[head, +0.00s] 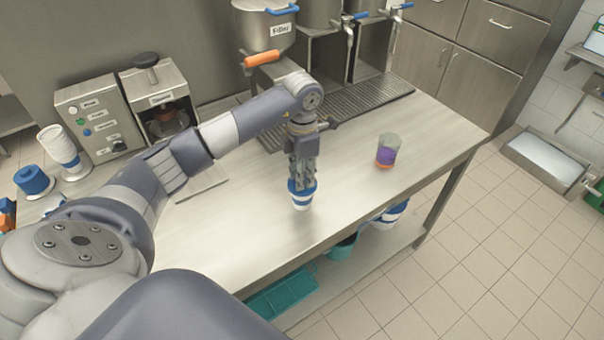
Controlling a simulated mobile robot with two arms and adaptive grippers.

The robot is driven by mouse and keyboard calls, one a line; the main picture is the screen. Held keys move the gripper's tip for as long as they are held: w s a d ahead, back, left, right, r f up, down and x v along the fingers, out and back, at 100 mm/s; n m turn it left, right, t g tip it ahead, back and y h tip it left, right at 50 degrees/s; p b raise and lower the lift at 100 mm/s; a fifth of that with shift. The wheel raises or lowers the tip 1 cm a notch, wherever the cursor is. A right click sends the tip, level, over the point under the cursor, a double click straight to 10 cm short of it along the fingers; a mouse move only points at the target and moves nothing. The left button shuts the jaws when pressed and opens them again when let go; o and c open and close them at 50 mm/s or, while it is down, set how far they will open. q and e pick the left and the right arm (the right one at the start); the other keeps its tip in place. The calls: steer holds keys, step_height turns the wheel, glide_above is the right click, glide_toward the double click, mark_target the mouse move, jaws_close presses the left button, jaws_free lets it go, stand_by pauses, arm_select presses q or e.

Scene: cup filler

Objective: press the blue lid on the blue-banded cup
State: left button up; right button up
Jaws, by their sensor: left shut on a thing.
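A white cup (302,203) stands upright on the steel counter near its front edge. The blue lid (301,188) is at the cup's mouth. My left gripper (302,181) points straight down over the cup and is shut on the blue lid. The fingers hide part of the lid, and I cannot tell whether it is fully seated. The cup's blue band is hard to make out at this size. My right gripper is not in view.
A clear cup with purple contents (387,152) stands to the right on the counter. Stacked cups (57,142) and stacked blue lids (33,180) are at the far left. A drip grate (365,100) lies behind.

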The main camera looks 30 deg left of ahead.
arm_select(q)
steer(key=shift+f+b, duration=0.3)
steer(key=shift+f, duration=0.1)
stand_by(0.5)
steer(key=o, duration=0.9)
steer(key=shift+r, duration=0.1)
step_height(320, 180, up, 12)
steer(key=shift+w+f, duration=0.1)
